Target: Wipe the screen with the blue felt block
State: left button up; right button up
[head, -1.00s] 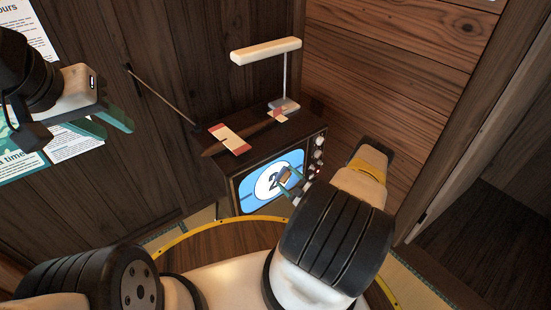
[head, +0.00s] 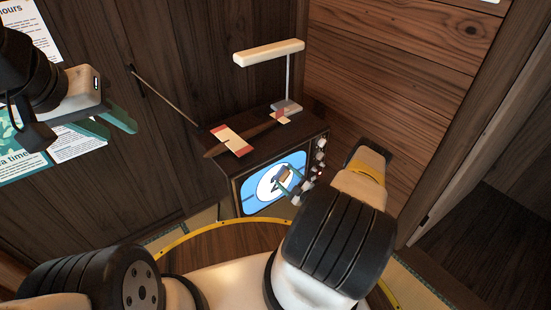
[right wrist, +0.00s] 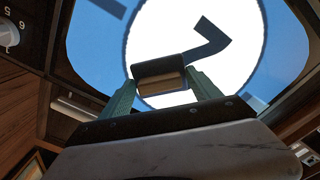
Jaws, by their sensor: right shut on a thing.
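The screen (head: 255,200) is the lit front of a wooden television, blue with a white disc and a dark digit. My right gripper (head: 286,178) is at the right-middle of the screen. It is shut on a small block (right wrist: 160,75), whose dark face and tan back show in the right wrist view; no clear blue shows on it. The block is in front of the white disc and partly hides the digit; I cannot tell whether it touches the glass. My left gripper (head: 115,130) is raised at the left, open and empty.
The television's cabinet top (head: 265,155) holds a red-and-cream item (head: 231,140) and a white lamp (head: 268,54). An antenna rod (head: 165,96) sticks up to the left. Knobs (head: 320,155) line the screen's right side.

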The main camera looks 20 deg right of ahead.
jog(key=shift+w+d, duration=0.25)
jog(key=shift+d, duration=0.4)
jog(key=shift+w+d, duration=0.2)
jog(key=shift+d, duration=0.4)
jog(key=shift+w+d, duration=0.25)
jog(key=shift+d, duration=0.4)
jog(key=shift+s+a+r, duration=0.1)
jog(key=shift+s+a, duration=0.1)
jog(key=shift+a, duration=0.9)
jog(key=shift+s+a, duration=0.2)
jog(key=shift+a, duration=0.85)
jog(key=shift+s, duration=0.1)
jog(key=v, duration=0.6)
jog(key=shift+d, duration=0.15)
jog(key=shift+v, duration=1.5)
